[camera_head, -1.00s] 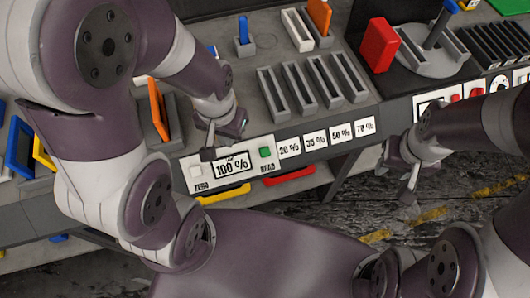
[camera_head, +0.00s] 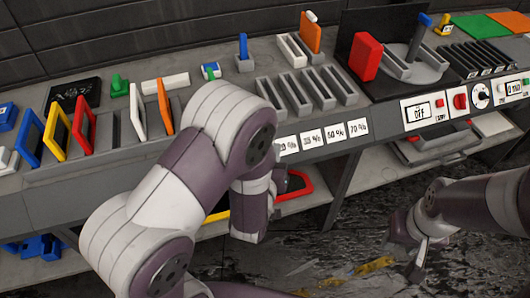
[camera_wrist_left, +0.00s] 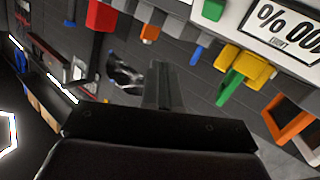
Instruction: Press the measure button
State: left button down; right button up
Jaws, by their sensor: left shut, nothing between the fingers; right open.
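The white meter panel with its display (camera_wrist_left: 285,30) reading 100 % shows at the top right of the left wrist view, upside down. A green button (camera_wrist_left: 213,10) sits beside the display. In the head view my left arm covers the display and its buttons. My left gripper (camera_wrist_left: 165,85) is shut and empty; its fingers are apart from the green button in the left wrist view. In the head view it is hidden behind my arm. My right gripper (camera_head: 414,256) is open and empty, low at the right, in front of the bench.
Slotted grey racks (camera_head: 297,95) and percent labels (camera_head: 334,133) lie right of my left arm. Coloured frames (camera_head: 55,132) stand at the left. A second panel reads Off (camera_head: 421,111), with a red button (camera_head: 460,101) and a dial (camera_head: 481,95). A red frame (camera_head: 295,185) lies below.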

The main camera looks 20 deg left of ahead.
pick_arm(q)
jog(key=shift+w+a+f+b, duration=0.55)
jog(key=shift+w+f+b, duration=0.25)
jog(key=shift+f+b, duration=0.2)
jog(key=shift+w+a+f+b, duration=0.6)
jog(key=shift+w+f+b, duration=0.25)
jog(key=shift+f, duration=0.15)
jog(key=shift+w+a+f+b, duration=0.55)
jog(key=shift+w+f+b, duration=0.25)
jog(key=shift+f+b, duration=0.2)
jog(key=shift+f, duration=0.1)
jog(key=shift+w+a+f, duration=0.15)
jog(key=shift+w+f, duration=0.05)
jog(key=shift+w, duration=0.05)
